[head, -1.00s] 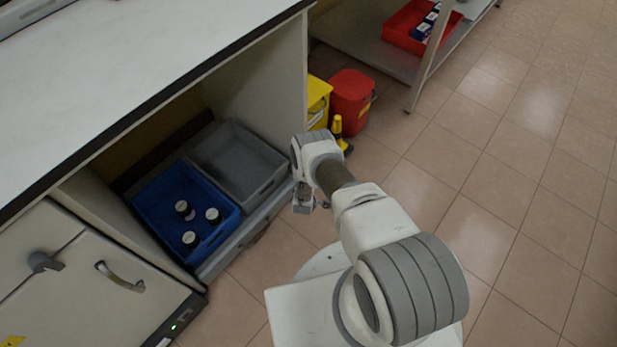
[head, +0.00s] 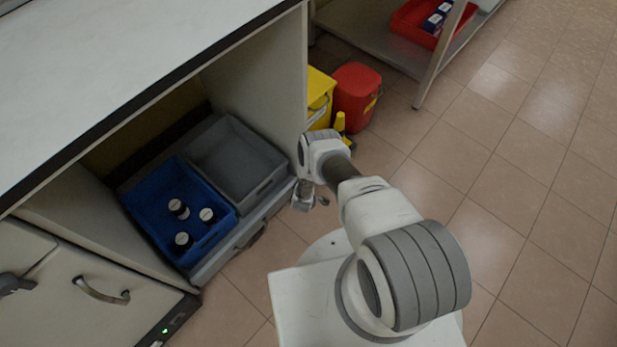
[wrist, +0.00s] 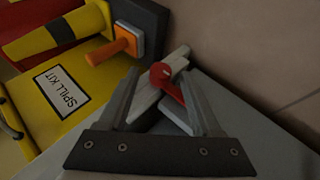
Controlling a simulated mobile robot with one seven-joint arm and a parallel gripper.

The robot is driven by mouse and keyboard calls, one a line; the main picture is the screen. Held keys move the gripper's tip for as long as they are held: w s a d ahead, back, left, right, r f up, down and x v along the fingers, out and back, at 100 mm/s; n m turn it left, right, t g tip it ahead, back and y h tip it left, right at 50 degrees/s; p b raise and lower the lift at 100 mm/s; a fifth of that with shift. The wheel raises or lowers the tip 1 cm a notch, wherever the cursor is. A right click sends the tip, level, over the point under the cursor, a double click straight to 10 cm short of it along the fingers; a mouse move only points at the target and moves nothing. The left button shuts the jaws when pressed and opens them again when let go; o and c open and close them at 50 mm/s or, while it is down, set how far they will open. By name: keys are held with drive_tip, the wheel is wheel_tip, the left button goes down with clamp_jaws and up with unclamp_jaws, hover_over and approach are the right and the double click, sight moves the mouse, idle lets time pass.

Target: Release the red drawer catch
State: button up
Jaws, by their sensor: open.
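The red catch (wrist: 167,82) shows in the wrist view as a small red lever with a round end, on a pale bar. My gripper (wrist: 160,76) is open, with one finger on each side of the red catch in that view. I cannot tell whether either finger touches it. In the head view my gripper (head: 304,197) is low, by the right front corner of the drawer (head: 222,254); the catch is hidden or too small to make out there. The drawer has a dark handle (head: 252,236) on its front.
The drawer holds a blue crate (head: 150,213) with several dark bottles and a grey crate (head: 262,160). A yellow spill kit (wrist: 50,105), an orange knob (wrist: 107,48) and a red bin (head: 356,96) stand near my gripper. The tiled floor (head: 520,210) on the right is clear.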

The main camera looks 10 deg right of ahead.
drive_tip(key=shift+w+f, duration=0.2)
drive_tip(key=shift+f, duration=0.05)
clamp_jaws()
idle(0.4)
